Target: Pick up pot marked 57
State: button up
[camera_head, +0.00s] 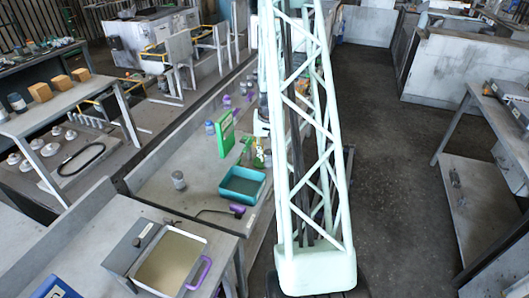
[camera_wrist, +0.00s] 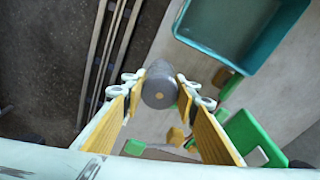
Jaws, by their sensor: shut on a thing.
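In the wrist view, my gripper (camera_wrist: 159,92) has its two yellow-padded fingers on either side of a dark grey round pot (camera_wrist: 159,84). The gripper is shut on this pot near the fingertips. A small pale dot shows in the middle of the pot's facing end. No number can be read on it, so I cannot tell whether it is the pot marked 57. In the head view my gripper is mostly hidden behind my pale lattice column. Another grey pot (camera_head: 179,181) stands upright on the long bench, its marking too small to read.
A teal bin (camera_head: 262,178) sits on the bench and shows at the top of the wrist view (camera_wrist: 184,37). A green box (camera_head: 226,134) stands behind it. A purple-handled tool (camera_head: 236,210) lies in front. A shallow tray (camera_head: 170,262) lies nearer. Open floor (camera_head: 390,150) lies to the right.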

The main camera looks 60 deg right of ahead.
jog(key=s+a, duration=0.4)
jog(key=s, duration=0.3)
jog(key=shift+r+b, duration=0.3)
jog(key=shift+r, duration=0.1)
jog(key=shift+w, duration=0.2)
